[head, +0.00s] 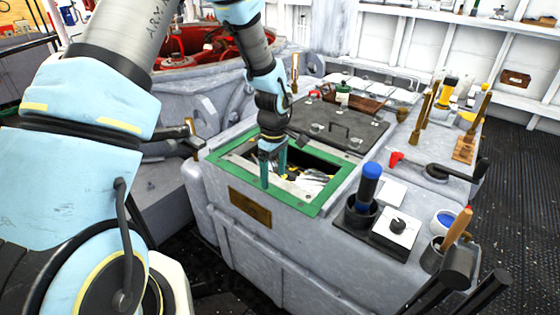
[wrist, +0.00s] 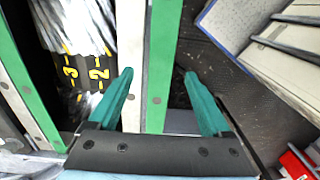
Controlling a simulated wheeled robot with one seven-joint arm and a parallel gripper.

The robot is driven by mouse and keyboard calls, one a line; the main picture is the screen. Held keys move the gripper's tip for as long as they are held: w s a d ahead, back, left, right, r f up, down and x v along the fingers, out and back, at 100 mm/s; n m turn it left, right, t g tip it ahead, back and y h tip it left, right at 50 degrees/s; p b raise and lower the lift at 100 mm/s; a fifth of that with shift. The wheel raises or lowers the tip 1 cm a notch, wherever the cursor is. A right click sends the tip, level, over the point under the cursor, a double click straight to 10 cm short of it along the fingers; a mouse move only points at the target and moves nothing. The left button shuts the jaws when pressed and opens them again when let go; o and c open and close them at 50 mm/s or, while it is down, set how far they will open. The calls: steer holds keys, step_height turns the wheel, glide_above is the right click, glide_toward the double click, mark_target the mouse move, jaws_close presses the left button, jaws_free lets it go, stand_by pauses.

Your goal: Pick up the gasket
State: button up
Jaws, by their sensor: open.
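The gasket looks like the flat green rectangular frame (head: 336,188) around the open hatch on the grey housing. One of its strips (wrist: 159,95), with small holes, runs between my fingers in the wrist view. My gripper (head: 274,178) points down at the front side of the frame, open and empty. One teal finger is on the outer side of this strip, the other on the side of the opening. I cannot tell whether the fingertips reach below the strip's top. My fingers hide a little of the front strip in the head view.
The opening holds shiny crumpled material and a black piece with yellow numbers (wrist: 85,70). A dark lid (head: 338,128) lies behind it. A blue-handled tool in a black cup (head: 362,205) and a white plate with a black knob (head: 397,228) stand to the right.

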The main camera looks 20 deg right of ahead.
mark_target(272, 190)
steer(key=shift+w+a+f+p, duration=0.15)
steer(key=shift+f+p, duration=0.15)
steer(key=shift+f, duration=0.75)
steer(key=shift+w+a+f+p, duration=0.1)
steer(key=shift+f+p, duration=0.2)
steer(key=shift+f, duration=0.75)
jaws_close()
